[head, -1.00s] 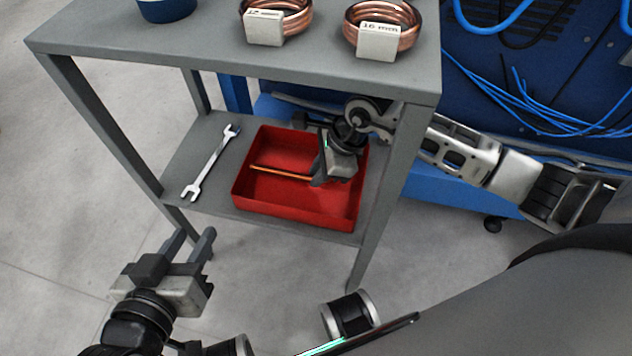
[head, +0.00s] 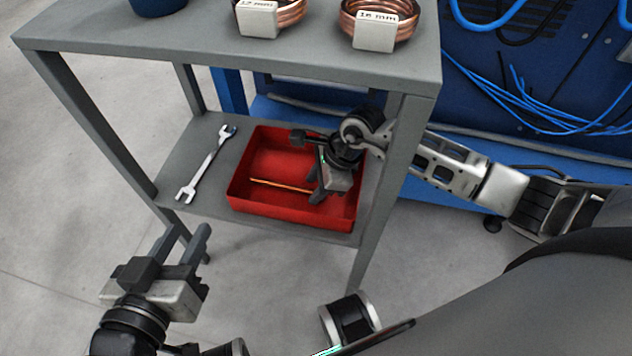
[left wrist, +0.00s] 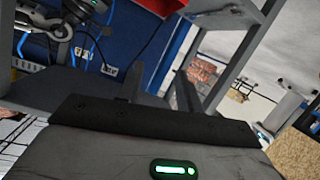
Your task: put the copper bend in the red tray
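The copper bend (head: 280,185) shows as a thin straight orange length, low inside the red tray (head: 290,216); its right end is hidden by my right gripper. The tray sits on the lower shelf of the grey stand. My right gripper (head: 318,182) reaches into the tray from the right. Its fingers appear spread apart at the right end of the bend. My left gripper (head: 184,238) is open and empty, in front of the stand and left of the tray. Its fingers also show in the left wrist view (left wrist: 158,88), with nothing between them.
A wrench (head: 206,165) lies on the lower shelf (head: 190,150) left of the tray. Copper coils labelled 12 mm (head: 290,14) and 16 mm (head: 402,22) and a blue container (head: 158,6) stand on the top shelf. A front leg (head: 388,160) stands beside my right arm.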

